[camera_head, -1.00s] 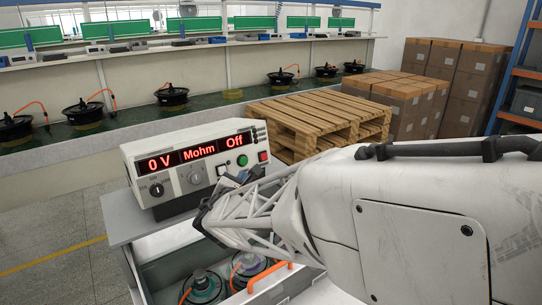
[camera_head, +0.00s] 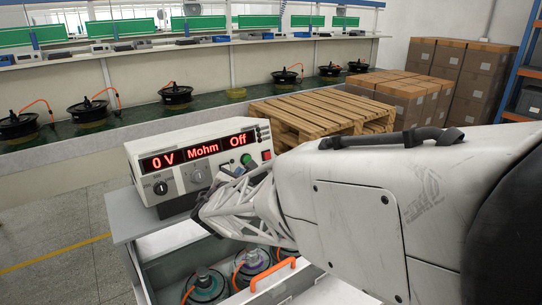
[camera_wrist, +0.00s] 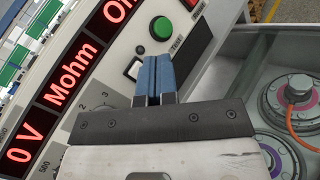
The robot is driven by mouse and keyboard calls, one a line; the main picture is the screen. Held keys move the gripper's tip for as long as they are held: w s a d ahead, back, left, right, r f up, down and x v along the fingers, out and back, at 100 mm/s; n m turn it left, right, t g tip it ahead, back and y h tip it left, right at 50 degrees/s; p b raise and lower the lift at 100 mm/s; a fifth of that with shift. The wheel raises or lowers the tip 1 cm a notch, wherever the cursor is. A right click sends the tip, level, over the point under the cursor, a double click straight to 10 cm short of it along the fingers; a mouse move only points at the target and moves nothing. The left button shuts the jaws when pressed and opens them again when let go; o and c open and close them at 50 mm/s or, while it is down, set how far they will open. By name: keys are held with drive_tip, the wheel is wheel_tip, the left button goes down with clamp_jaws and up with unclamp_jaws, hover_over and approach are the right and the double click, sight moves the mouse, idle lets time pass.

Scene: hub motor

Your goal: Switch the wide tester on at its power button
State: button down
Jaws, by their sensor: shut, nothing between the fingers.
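The wide tester (camera_head: 198,170) is a white box with a red lit display reading "0 V", "Mohm" and "Off". In the wrist view its face fills the left and middle, with the display (camera_wrist: 68,75) tilted. A round green button (camera_wrist: 162,28) and a small pale rectangular button (camera_wrist: 133,68) show there. A red button (camera_head: 266,155) shows at the panel's right end in the head view. My gripper (camera_wrist: 153,78) is shut and empty, its blue fingertips in front of the panel beside the pale button and below the green one. Contact cannot be told.
The tester stands on a grey cart (camera_head: 130,222). In front of it is an open tray with motors (camera_head: 207,284) and an orange handle (camera_head: 272,272). A wooden pallet (camera_head: 320,118) and cardboard boxes (camera_head: 405,95) are behind on the right.

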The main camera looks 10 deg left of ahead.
drive_tip(key=shift+w+a+f, duration=0.3)
drive_tip(key=shift+w+a, duration=0.55)
drive_tip(key=shift+w+a+f, duration=0.3)
drive_tip(key=shift+w+a, duration=0.5)
drive_tip(key=shift+w+a+f, duration=0.25)
drive_tip(key=shift+w+a, duration=0.35)
drive_tip(key=shift+w, duration=0.05)
idle(2.4)
drive_tip(key=shift+s+d+r, duration=0.25)
drive_tip(key=shift+s+d, duration=0.35)
idle(0.6)
drive_tip(key=shift+s+d+r, duration=0.3)
drive_tip(key=shift+s+d, duration=0.6)
drive_tip(key=shift+s+d+r, duration=0.3)
drive_tip(key=shift+s+d, duration=0.55)
drive_tip(key=shift+s+d, duration=0.1)
drive_tip(key=s+d+r, duration=0.1)
drive_tip(key=s+d, duration=0.3)
drive_tip(key=shift+s+d+r, duration=0.3)
drive_tip(key=shift+r, duration=0.05)
